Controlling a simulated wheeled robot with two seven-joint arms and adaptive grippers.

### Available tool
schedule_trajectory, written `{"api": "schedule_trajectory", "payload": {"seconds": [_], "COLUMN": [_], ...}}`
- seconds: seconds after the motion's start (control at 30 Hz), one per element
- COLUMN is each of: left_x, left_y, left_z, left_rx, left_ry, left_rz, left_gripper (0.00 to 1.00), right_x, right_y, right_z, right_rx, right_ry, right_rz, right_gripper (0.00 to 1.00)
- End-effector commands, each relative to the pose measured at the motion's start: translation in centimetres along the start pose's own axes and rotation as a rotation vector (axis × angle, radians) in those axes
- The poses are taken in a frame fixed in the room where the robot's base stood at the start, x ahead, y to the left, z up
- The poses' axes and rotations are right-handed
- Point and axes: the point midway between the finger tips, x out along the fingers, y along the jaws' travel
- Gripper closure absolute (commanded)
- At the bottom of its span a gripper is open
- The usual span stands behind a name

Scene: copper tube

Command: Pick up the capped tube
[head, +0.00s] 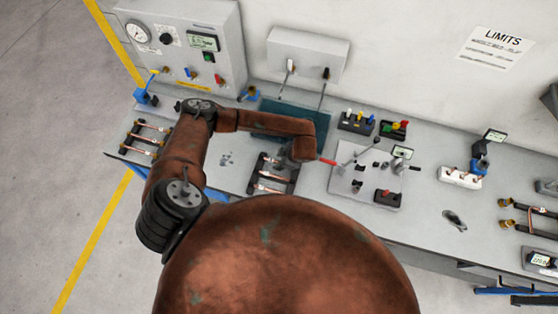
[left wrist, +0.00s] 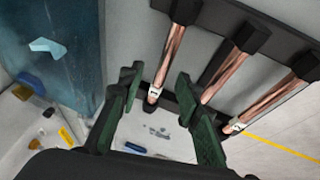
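A black rack (head: 290,187) on the bench holds copper tubes, partly hidden by my left arm in the head view. In the left wrist view, the rack (left wrist: 280,38) carries three copper tubes: a near one (left wrist: 173,50), a middle one (left wrist: 226,76) and a far one (left wrist: 272,98). Pale bands or ends show at their lower ends; I cannot tell which is capped. My left gripper (left wrist: 158,84) is open, with green-padded fingers on either side of the near tube's lower end in the picture. Contact is not clear. My right gripper is not in view.
Another rack (head: 132,142) with copper tubes stands at the bench's left end. A grey plate (head: 350,185) with tools lies right of the middle rack. A teal mat (head: 300,117) lies behind my left gripper. A grey control box (head: 222,70) stands at the back left.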

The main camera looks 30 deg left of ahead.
Motion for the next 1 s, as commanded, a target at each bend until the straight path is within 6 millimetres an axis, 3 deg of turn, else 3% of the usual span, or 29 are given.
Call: {"api": "schedule_trajectory", "payload": {"seconds": [0.3,0.73,1.0], "left_x": [0.68,0.64,0.62], "left_y": [-0.1,-0.1,-0.08], "left_z": [-0.03,-0.07,-0.06], "left_rx": [-0.001,-0.001,-0.001], "left_ry": [-0.001,0.0,-0.001], "left_rz": [-0.001,-0.002,-0.001], "left_gripper": [0.69,0.99,1.0], "right_x": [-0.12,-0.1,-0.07], "right_y": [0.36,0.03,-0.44], "right_z": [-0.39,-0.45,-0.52], "right_rx": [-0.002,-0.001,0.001], "right_ry": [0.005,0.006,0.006], "right_rz": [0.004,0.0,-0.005], "right_gripper": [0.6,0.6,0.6]}}
